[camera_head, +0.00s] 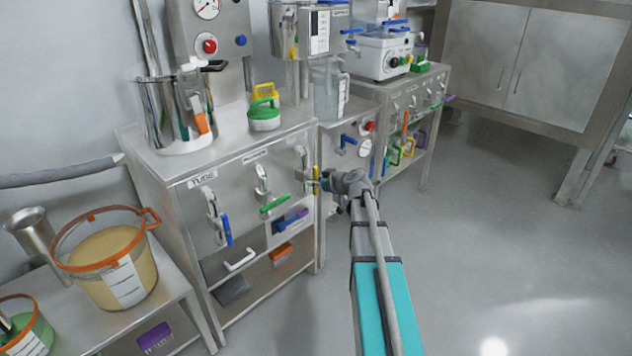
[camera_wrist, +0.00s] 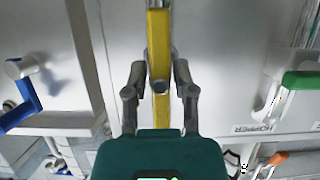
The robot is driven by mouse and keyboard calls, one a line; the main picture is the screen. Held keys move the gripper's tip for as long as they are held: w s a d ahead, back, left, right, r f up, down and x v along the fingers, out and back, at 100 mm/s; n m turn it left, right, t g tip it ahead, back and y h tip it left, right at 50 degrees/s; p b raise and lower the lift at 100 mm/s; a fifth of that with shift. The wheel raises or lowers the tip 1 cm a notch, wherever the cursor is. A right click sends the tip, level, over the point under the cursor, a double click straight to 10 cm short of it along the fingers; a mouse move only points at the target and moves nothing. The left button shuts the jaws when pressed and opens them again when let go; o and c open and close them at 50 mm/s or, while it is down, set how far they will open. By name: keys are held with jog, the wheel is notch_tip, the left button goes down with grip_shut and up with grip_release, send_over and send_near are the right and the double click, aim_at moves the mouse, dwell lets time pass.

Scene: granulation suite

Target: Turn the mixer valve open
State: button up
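The valve with the yellow lever handle (camera_head: 316,180) is on the right end of the steel cabinet's front; its label is not readable. The handle stands about upright in the head view. In the wrist view the yellow handle (camera_wrist: 159,45) runs lengthwise between my fingers. My gripper (camera_head: 323,185) is at this handle, and in the wrist view my gripper (camera_wrist: 160,70) has one finger on each side of it, closed in against its sides. My gripper hides part of the valve in the head view.
The green-handled valve (camera_head: 272,204) sits left of my gripper, its label reading HOPPER in the wrist view. A blue-handled valve (camera_head: 225,228) is farther left. A second cabinet (camera_head: 400,92) with more valves stands behind right. Open floor (camera_head: 490,220) lies to the right.

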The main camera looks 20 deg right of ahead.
jog(key=shift+o, duration=1.1)
jog(key=shift+r, duration=0.1)
